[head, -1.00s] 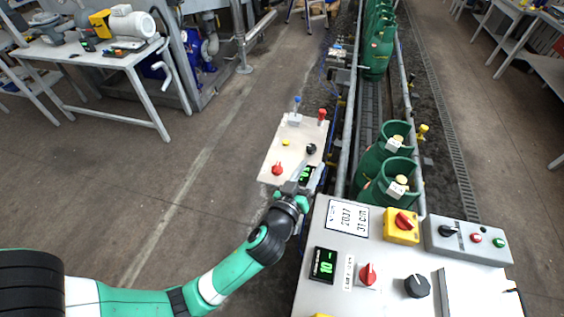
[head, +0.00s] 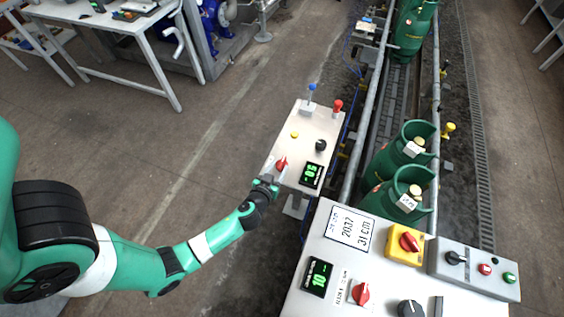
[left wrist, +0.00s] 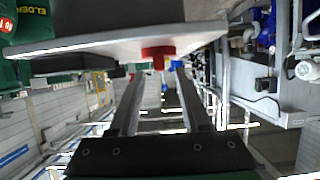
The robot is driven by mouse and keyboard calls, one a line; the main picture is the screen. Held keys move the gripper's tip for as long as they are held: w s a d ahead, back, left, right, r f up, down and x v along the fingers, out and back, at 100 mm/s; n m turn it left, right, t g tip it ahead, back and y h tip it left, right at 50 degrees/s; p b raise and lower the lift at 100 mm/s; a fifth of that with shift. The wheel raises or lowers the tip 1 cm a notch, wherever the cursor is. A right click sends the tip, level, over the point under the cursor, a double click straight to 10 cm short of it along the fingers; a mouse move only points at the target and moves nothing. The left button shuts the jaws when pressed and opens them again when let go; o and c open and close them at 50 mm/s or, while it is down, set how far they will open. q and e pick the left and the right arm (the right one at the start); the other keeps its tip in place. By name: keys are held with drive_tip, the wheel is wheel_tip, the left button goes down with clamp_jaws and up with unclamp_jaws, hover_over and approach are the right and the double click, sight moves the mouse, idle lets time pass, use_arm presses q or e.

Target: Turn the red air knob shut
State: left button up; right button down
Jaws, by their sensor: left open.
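A small pale panel (head: 306,136) carries a red knob (head: 281,164) near its left front corner. My left gripper (head: 272,179) is at the panel's front edge, just short of that knob. In the left wrist view the red knob (left wrist: 158,54) sticks out from the pale panel (left wrist: 110,42). The open fingers of my left gripper (left wrist: 157,75) point towards it, one on each side in the picture; whether they touch it I cannot tell. Another red knob (head: 361,293) sits on the nearer grey console; its label is too small to read. My right gripper is out of view.
Green cylinders (head: 389,200) stand on the conveyor to the right. Bare floor lies left.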

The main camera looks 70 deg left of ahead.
sight(281, 163)
use_arm(q)
drive_tip(key=x, duration=0.4)
drive_tip(key=shift+w+a, duration=0.1)
clamp_jaws()
